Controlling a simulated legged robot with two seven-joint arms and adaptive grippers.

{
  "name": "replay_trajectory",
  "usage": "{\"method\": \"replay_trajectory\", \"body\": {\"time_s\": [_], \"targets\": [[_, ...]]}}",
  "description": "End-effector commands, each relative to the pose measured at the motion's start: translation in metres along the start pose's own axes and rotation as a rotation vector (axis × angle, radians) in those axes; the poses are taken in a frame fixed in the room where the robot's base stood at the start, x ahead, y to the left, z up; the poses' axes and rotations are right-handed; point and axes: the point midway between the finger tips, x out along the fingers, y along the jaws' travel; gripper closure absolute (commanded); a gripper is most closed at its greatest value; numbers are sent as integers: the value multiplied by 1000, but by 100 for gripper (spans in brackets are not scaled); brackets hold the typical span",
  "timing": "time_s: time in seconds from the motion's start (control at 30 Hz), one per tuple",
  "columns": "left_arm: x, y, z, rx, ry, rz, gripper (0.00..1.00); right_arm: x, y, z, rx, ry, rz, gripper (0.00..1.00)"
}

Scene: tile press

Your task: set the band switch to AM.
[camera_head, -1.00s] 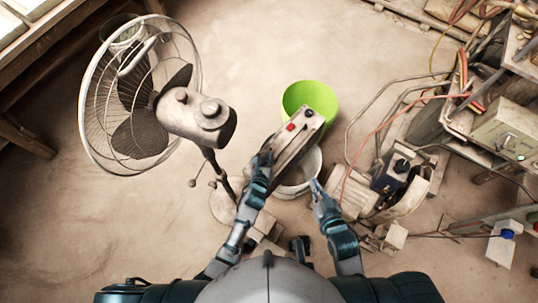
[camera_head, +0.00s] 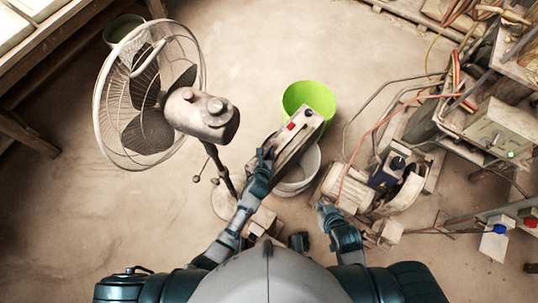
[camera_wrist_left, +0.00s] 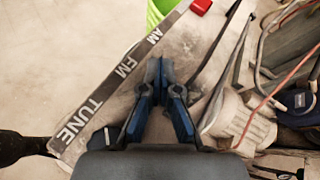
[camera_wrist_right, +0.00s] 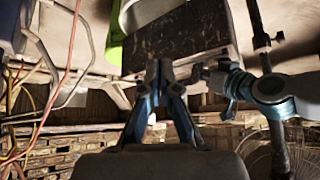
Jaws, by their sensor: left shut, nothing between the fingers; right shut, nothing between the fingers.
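The radio-like box (camera_head: 296,147) has a pale top with a red button (camera_head: 291,127) and a dark knob (camera_head: 308,113) at its far end. In the left wrist view, a grey strip (camera_wrist_left: 113,82) on it reads AM, FM and TUNE. My left gripper (camera_head: 266,154) is shut and empty over the box's left side; its fingertips (camera_wrist_left: 159,62) show beside the AM and FM labels. I cannot make out the band switch; the fingers may hide it. My right gripper (camera_head: 326,212) is shut and empty, right of and below the box, apart from it; its fingertips (camera_wrist_right: 158,68) show in the right wrist view.
A green bucket (camera_head: 309,93) stands beyond the box and a pale bucket (camera_head: 297,184) partly under it. A fan (camera_head: 150,90) stands to the left. A motor (camera_head: 347,188), cables and a cluttered bench (camera_head: 500,125) fill the right. The upper middle floor is clear.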

Motion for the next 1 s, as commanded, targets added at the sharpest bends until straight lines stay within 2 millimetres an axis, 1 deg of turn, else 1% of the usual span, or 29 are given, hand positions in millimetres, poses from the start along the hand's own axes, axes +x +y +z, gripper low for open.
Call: {"method": "replay_trajectory", "body": {"time_s": [0.03,0.2,0.3,0.4,0.5,0.7,0.87,1.0], "targets": [[-1,0,7,10,4,5,100,-9,2,10,1,-68,6,100],[-1,1,9,23,28,23,100,-27,9,52,7,-289,19,100],[0,0,11,25,32,27,100,-32,11,69,10,-375,23,100],[1,-1,10,23,34,26,100,-33,12,79,12,-420,25,100],[2,-1,8,21,34,26,100,-33,12,83,12,-434,25,100],[2,-1,7,21,35,26,100,-32,12,83,12,-433,25,100],[1,-1,9,21,34,26,100,-33,12,81,12,-429,25,100],[-1,-2,13,21,33,26,100,-37,12,77,12,-424,26,100]]}}
